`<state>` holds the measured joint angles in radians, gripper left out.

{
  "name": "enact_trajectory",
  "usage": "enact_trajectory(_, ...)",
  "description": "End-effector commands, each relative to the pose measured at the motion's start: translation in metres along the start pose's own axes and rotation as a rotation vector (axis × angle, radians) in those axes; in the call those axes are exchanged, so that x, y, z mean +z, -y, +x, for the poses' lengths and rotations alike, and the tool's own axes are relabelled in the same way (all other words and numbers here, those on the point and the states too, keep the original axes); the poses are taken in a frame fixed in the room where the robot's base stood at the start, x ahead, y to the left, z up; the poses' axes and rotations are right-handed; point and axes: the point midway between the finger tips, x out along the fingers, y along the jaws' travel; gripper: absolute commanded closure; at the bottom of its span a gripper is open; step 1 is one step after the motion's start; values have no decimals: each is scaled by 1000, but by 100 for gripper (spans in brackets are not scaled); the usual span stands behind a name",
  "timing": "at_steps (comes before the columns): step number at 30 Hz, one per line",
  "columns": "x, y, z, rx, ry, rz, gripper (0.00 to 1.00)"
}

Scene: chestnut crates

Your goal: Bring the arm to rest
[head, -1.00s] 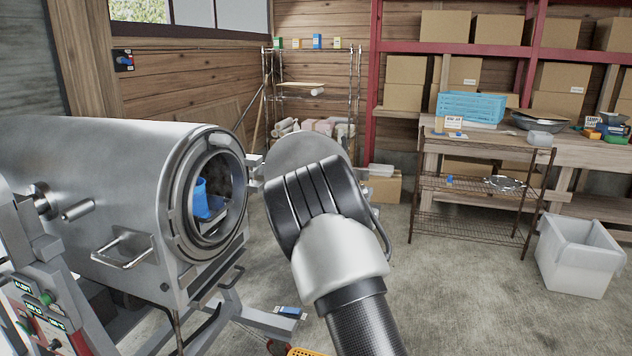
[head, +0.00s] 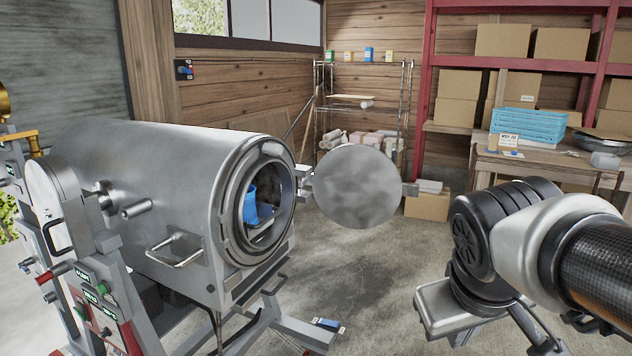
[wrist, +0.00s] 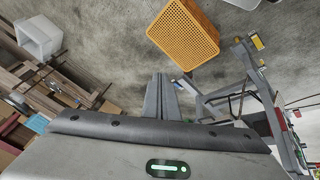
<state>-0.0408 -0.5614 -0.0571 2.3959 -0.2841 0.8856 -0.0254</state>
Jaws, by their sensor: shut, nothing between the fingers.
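My arm (head: 500,240) is at the right of the head view, bent, with its lower end out over the floor. My gripper's fingers (wrist: 162,95) show in the wrist view, close together and empty. They point over the bare concrete floor and touch nothing. In the head view I cannot make out the fingertips.
A steel drum machine (head: 180,195) stands at the left, its round door (head: 358,187) swung open and a blue container (head: 250,205) inside. A yellow perforated crate (wrist: 184,30) and a white bin (wrist: 38,37) are on the floor. A workbench (head: 545,160) stands behind.

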Motion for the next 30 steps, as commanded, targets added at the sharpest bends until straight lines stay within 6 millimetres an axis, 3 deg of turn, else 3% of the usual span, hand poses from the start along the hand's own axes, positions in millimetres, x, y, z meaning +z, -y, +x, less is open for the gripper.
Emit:
enact_trajectory(7, 30, 63, -26, -193, -81, 201, 100)
enact_trajectory(9, 17, 55, -49, -191, -74, 197, 100)
enact_trajectory(24, -29, 24, -155, -189, -72, 193, 100)
enact_trajectory(30, -34, 20, -167, -189, -72, 193, 100)
